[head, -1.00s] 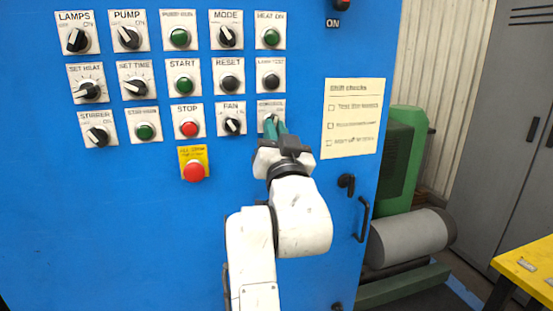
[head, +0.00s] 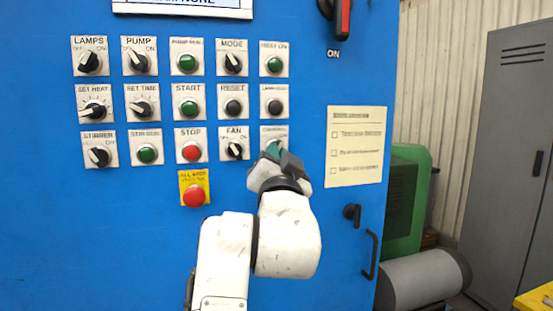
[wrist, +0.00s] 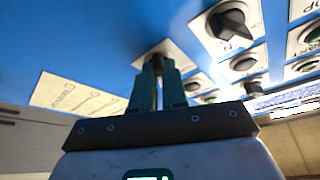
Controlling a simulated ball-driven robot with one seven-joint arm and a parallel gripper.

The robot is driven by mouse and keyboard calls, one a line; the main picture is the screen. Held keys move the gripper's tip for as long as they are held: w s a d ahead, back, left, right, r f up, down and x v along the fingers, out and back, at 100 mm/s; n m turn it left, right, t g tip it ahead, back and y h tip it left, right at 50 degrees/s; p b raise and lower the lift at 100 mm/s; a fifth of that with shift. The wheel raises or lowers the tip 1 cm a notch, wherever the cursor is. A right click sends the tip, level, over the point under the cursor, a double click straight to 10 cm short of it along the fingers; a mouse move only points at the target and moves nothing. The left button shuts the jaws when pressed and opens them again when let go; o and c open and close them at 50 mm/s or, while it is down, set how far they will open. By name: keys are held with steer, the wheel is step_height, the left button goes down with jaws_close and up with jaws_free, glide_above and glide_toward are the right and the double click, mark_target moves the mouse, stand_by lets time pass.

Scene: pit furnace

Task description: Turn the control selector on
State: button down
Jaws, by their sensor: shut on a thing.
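The control selector is on a white label plate (head: 274,131) at the right end of the third row on the blue panel. Its knob is mostly hidden behind my gripper (head: 273,150) in the head view. In the wrist view the green fingers of my gripper (wrist: 157,72) reach up to the selector plate (wrist: 178,52) and are shut on the dark knob (wrist: 155,62) between their tips. Which way the knob points cannot be told.
The FAN selector (head: 235,150) is just left of my gripper, and the lamp-test button (head: 274,106) is above. A red emergency button (head: 194,196) on a yellow plate is lower left. A paper checklist (head: 356,146) and a door handle (head: 371,254) are to the right.

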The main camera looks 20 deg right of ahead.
steer(key=c, duration=1.2)
jaws_free()
steer(key=shift+o, duration=0.2)
steer(key=b+v, duration=0.2)
steer(key=v, duration=0.8)
steer(key=shift+s, duration=0.4)
steer(key=shift+f, duration=0.15)
